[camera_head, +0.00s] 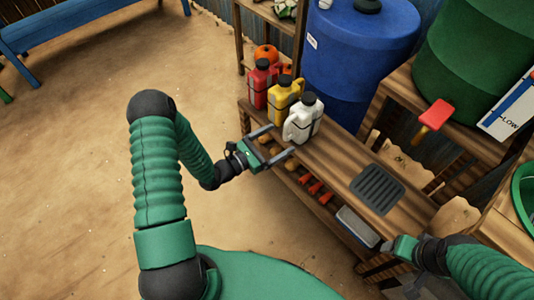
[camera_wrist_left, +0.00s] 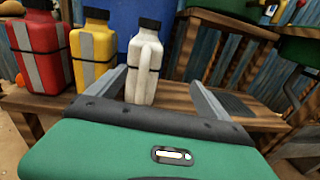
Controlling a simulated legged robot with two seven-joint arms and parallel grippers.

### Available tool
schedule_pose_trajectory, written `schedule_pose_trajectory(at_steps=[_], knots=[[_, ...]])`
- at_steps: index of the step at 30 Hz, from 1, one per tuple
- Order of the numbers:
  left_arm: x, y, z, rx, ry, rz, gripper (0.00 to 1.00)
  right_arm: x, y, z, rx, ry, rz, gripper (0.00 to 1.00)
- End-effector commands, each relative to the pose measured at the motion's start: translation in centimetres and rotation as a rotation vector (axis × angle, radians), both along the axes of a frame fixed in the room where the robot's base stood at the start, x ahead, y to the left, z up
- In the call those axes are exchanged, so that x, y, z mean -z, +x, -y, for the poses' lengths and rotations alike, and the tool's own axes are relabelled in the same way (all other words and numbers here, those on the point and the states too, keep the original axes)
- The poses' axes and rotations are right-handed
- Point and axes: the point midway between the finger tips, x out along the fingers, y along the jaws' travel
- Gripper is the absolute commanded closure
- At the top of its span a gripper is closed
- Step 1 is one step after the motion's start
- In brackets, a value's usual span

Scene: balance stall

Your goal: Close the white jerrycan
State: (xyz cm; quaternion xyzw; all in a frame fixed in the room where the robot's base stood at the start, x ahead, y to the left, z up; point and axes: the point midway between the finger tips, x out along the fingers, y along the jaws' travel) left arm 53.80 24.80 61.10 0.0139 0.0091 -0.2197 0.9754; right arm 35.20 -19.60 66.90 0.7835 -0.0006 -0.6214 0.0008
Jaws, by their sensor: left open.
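The white jerrycan (camera_head: 302,121) stands upright on the wooden bench, at the right end of a row of jerrycans. Its black cap (camera_head: 309,98) sits on top; I cannot tell how tightly it is on. In the left wrist view the white jerrycan (camera_wrist_left: 144,70) shows ahead, between the fingers. My left gripper (camera_head: 279,143) is open and empty, at the bench's front edge just short of the white jerrycan. Its fingers also show in the left wrist view (camera_wrist_left: 158,88). My right arm shows at the lower right, and its jaws are not clear.
A yellow jerrycan (camera_head: 283,94) and a red jerrycan (camera_head: 262,84) stand left of the white one. A dark grate (camera_head: 377,188) lies on the bench (camera_head: 337,160) to the right. A blue barrel (camera_head: 360,60) stands behind. The bench between white jerrycan and grate is clear.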

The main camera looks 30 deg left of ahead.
Motion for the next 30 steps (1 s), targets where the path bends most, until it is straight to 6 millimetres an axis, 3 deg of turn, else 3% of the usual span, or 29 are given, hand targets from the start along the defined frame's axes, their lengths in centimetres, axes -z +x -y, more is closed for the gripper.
schedule_pose_trajectory(at_steps=[2, 5, 7, 9, 10, 13, 16, 18, 22, 25, 30], knots=[[-1.1, -0.9, 3.4, 0.146, 0.055, -0.007, 0.10, 0.0, 0.0, 0.0, 0.000, 0.000, 0.000, 0.30], [-2.1, -4.2, 9.2, 0.424, 0.184, -0.026, 0.10, 0.0, 0.0, 0.0, 0.000, 0.000, 0.000, 0.30], [-2.3, -8.1, 12.9, 0.665, 0.326, -0.041, 0.10, 0.0, 0.0, 0.0, 0.000, 0.000, 0.000, 0.30], [-2.0, -13.0, 15.2, 0.926, 0.521, -0.049, 0.10, 0.0, 0.0, 0.0, 0.000, 0.000, 0.000, 0.30], [-1.7, -15.1, 15.5, 1.031, 0.616, -0.048, 0.10, 0.0, 0.0, 0.0, 0.000, 0.000, 0.000, 0.30], [-0.9, -20.5, 14.0, 1.340, 0.961, -0.017, 0.10, 0.0, 0.0, 0.0, 0.000, 0.000, 0.000, 0.30], [-0.9, -22.7, 10.4, 1.571, 1.347, 0.069, 0.10, 0.0, 0.0, 0.0, 0.000, 0.000, 0.000, 0.30], [-1.7, -22.3, 8.0, 1.672, 1.608, 0.160, 0.10, 0.0, 0.0, 0.0, 0.000, 0.000, 0.000, 0.30], [-4.0, -20.3, 5.6, 1.750, 1.978, 0.341, 0.10, 0.0, 0.0, 0.0, 0.000, 0.000, 0.000, 0.30], [-5.3, -19.1, 5.1, 1.759, 2.131, 0.437, 0.10, 0.0, 0.0, 0.0, 0.000, 0.000, 0.000, 0.30], [-5.8, -18.6, 5.0, 1.761, 2.188, 0.477, 0.10, 0.0, 0.0, 0.0, 0.000, 0.000, 0.000, 0.30]])
